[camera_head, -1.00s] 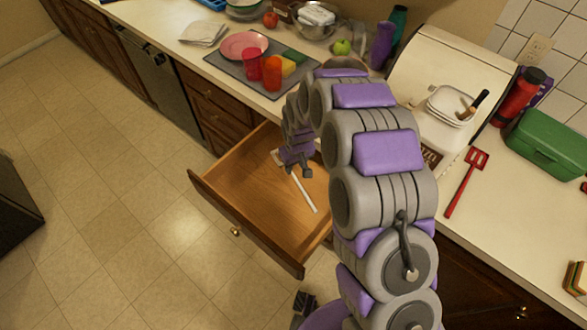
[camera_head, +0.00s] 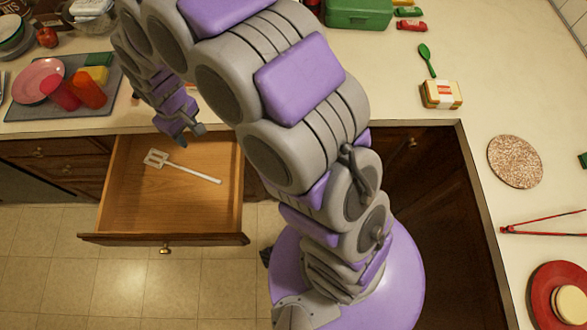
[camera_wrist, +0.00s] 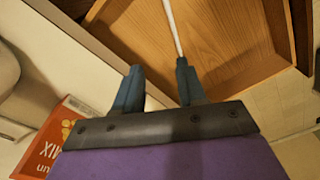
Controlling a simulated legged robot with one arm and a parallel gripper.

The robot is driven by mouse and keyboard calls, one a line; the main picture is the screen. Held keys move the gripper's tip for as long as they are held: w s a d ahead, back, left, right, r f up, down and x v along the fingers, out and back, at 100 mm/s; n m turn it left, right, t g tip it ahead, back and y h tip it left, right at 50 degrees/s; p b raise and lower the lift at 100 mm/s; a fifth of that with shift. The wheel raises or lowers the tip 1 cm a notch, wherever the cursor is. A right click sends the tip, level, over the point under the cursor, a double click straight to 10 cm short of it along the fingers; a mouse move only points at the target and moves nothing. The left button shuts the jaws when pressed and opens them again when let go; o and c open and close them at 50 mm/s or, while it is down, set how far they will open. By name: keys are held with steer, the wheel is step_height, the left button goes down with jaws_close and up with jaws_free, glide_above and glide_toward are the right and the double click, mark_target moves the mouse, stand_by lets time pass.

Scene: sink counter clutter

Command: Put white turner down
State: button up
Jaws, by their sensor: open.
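The white turner (camera_head: 182,167) lies flat in the open wooden drawer (camera_head: 205,205), its slotted head to the left and its handle pointing right. In the wrist view only part of the white turner (camera_wrist: 173,28) shows, a thin white length over the drawer floor (camera_wrist: 215,40). My gripper (camera_head: 187,137) is above the back edge of the drawer, apart from the turner. In the wrist view my gripper (camera_wrist: 158,80) has its two fingers spread with nothing between them.
A grey mat (camera_head: 30,98) holds a pink plate (camera_head: 40,80) and red and orange cups. A red box (camera_wrist: 62,135) is beside my gripper. To the right are a green spoon (camera_head: 428,60), a cork-like disc (camera_head: 515,161) and red tongs (camera_head: 545,225). The drawer floor around the turner is clear.

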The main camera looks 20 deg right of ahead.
steer(key=s+d+r+m+g, duration=0.1)
steer(key=s+d+r+m, duration=0.3)
steer(key=s+d+r, duration=0.85)
steer(key=s+d+m, duration=0.1)
steer(key=s+d, duration=0.3)
steer(key=s, duration=0.4)
steer(key=s+d+r+m+g, duration=0.1)
steer(key=s+d+m, duration=0.1)
steer(key=s+d, duration=0.3)
steer(key=s, duration=0.3)
steer(key=shift+s+d+r+h, duration=0.15)
steer(key=shift+s+h, duration=0.15)
steer(key=shift+s, duration=0.1)
